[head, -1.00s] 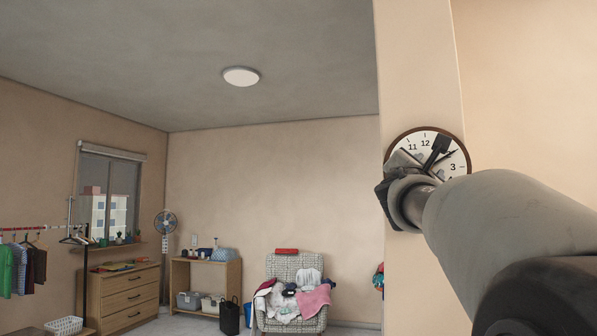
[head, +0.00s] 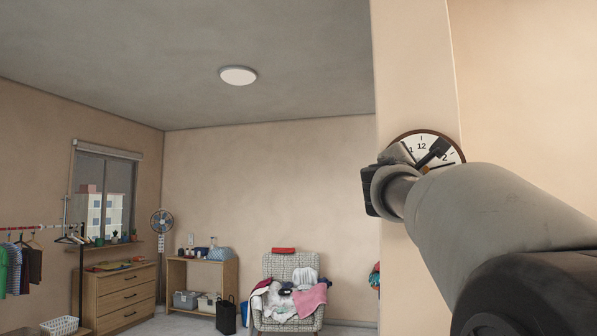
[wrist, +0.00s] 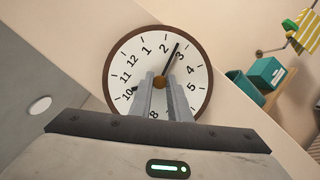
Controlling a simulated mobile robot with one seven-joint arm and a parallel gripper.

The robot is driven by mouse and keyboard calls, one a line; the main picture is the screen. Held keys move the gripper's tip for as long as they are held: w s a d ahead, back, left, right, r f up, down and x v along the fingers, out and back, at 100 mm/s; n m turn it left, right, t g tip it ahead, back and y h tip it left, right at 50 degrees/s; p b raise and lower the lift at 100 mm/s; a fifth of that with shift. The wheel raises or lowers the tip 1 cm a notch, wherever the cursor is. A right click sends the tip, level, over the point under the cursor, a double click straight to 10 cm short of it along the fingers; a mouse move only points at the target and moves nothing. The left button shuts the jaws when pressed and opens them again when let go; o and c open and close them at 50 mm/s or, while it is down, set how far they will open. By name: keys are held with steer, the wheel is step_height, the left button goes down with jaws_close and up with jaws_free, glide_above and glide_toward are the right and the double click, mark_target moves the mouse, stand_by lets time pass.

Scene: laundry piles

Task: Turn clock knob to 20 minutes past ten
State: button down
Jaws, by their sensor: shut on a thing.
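The round wall clock (head: 422,137) has a white face and brown rim and hangs on the pillar. My gripper and arm cover its lower part in the head view. In the wrist view the clock (wrist: 204,98) appears tilted, with 12 at upper left. My gripper (wrist: 159,80) reaches to the middle of the face and is shut on the small brown knob (wrist: 158,83). The long black hand (wrist: 173,53) points between 2 and 3. A dark tip beside my left finger, near 10, looks like the short hand; its rest is hidden behind the finger.
Far off are an armchair heaped with laundry (head: 292,262), a shelf (head: 200,263), a fan (head: 162,222) and a chest of drawers (head: 127,285). The wrist view shows teal boxes (wrist: 266,74).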

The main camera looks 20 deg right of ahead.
steer(key=shift+r+m+g+y+p, duration=0.1)
steer(key=shift+m+g+y+p, duration=0.3)
steer(key=shift+m, duration=0.95)
steer(key=shift+r+m+g+y+p, duration=0.15)
steer(key=shift+m+g+p, duration=0.4)
steer(key=shift+m, duration=0.85)
steer(key=shift+m+g+y+p, duration=0.3)
steer(key=shift+m+p, duration=0.3)
steer(key=shift+m, duration=0.75)
steer(key=c, duration=1.7)
jaws_free()
steer(key=shift+o, duration=0.2)
steer(key=shift+a, duration=0.1)
